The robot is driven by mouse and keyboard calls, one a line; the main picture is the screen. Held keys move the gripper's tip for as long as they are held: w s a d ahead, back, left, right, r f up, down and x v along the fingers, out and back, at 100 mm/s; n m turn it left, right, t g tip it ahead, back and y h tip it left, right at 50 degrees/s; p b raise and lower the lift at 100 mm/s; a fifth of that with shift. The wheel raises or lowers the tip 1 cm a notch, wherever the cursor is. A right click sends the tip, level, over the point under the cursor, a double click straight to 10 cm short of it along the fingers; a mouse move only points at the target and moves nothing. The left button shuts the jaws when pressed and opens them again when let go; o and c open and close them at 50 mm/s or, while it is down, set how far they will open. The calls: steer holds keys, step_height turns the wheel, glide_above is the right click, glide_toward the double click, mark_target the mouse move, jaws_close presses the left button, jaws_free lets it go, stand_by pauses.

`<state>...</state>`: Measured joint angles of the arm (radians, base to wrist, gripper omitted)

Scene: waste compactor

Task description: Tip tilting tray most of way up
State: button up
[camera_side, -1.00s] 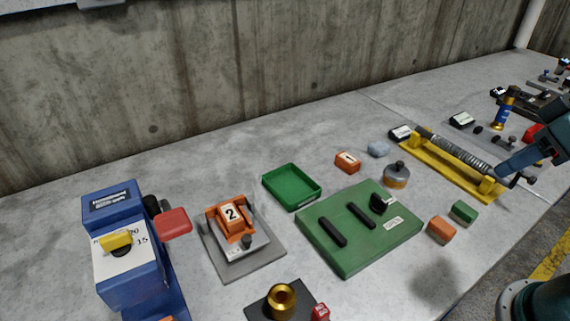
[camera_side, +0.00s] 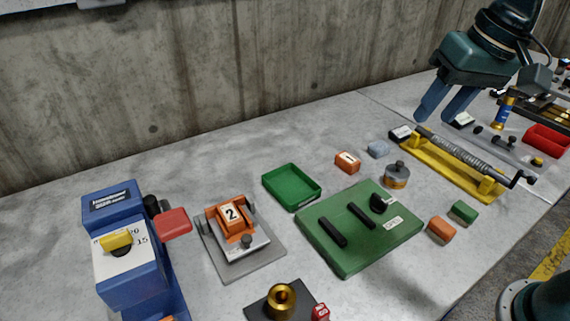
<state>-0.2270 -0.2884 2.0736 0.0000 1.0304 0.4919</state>
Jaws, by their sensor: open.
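What looks like the tilting tray (camera_side: 255,248) is a small light-grey tray between two upright posts on a flat grey plate (camera_side: 240,270), left of centre. My gripper (camera_side: 437,117) is open and empty at the upper right. It is raised, fingers pointing down, well to the right of the tray and apart from it.
A blue machine (camera_side: 124,247) with a red pad (camera_side: 174,221) stands left of the tray. A green bin (camera_side: 291,187) and a green panel (camera_side: 350,250) with black bars lie to its right. A yellow spring device (camera_side: 455,170) lies beyond. A brass-topped fixture (camera_side: 281,299) is in front.

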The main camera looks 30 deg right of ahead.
steer(key=w+a+m+g, duration=0.1)
steer(key=w+a+m, duration=0.1)
steer(key=w+a, duration=0.45)
steer(key=m+g, duration=0.3)
steer(key=m, duration=0.1)
glide_above(246, 237)
step_height(246, 237, down, 11)
steer(key=shift+h, duration=0.4)
steer(key=shift+f, duration=0.15)
step_height(246, 237, down, 14)
steer(key=shift+r, duration=0.2)
jaws_close()
